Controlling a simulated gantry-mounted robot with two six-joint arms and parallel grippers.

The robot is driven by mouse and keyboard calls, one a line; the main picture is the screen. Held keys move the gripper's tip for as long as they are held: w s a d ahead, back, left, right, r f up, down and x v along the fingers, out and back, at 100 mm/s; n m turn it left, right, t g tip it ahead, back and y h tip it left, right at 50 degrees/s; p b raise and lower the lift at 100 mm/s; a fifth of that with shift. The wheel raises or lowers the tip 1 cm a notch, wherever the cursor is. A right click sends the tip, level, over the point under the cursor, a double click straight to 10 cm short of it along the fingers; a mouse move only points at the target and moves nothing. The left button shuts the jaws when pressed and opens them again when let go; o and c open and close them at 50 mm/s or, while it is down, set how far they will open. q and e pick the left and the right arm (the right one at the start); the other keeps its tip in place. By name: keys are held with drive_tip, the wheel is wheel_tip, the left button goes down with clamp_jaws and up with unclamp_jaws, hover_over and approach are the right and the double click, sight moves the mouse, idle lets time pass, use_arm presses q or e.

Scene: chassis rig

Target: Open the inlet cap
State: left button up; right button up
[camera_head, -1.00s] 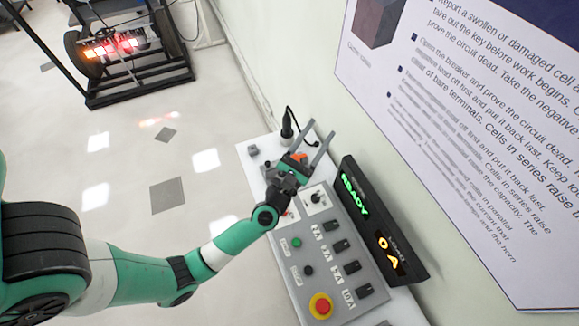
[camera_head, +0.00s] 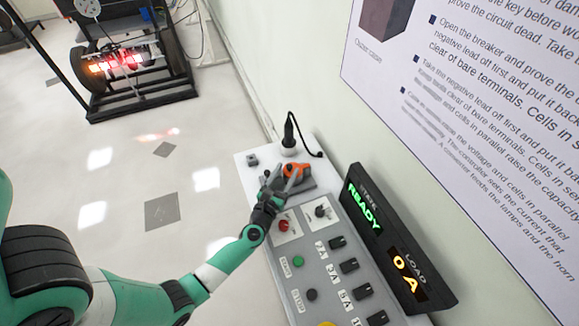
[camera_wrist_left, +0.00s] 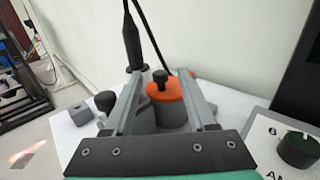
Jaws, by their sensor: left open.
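An orange round part with a black knob (camera_wrist_left: 165,90) sits on a grey body at the far end of the console. I take it for the inlet cap, but cannot be sure. It shows as an orange patch in the head view (camera_head: 298,169). My left gripper (camera_head: 285,178) is open and empty over that end. In the left wrist view its two fingers (camera_wrist_left: 158,78) stand on either side of the orange part, apart from each other. Whether they touch it cannot be told. My right gripper is not in view.
A black plug with a cable (camera_head: 289,135) stands behind the orange part. A small grey block (camera_head: 252,160) is left of it. The control panel (camera_head: 330,238) has knobs and buttons. A black READY display (camera_head: 393,245) stands along the wall. A black frame (camera_head: 130,75) stands on the floor.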

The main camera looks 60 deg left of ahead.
sight(288, 168)
use_arm(q)
drive_tip(key=x, duration=0.3)
drive_tip(key=shift+w+a, duration=0.1)
clamp_jaws()
idle(1.4)
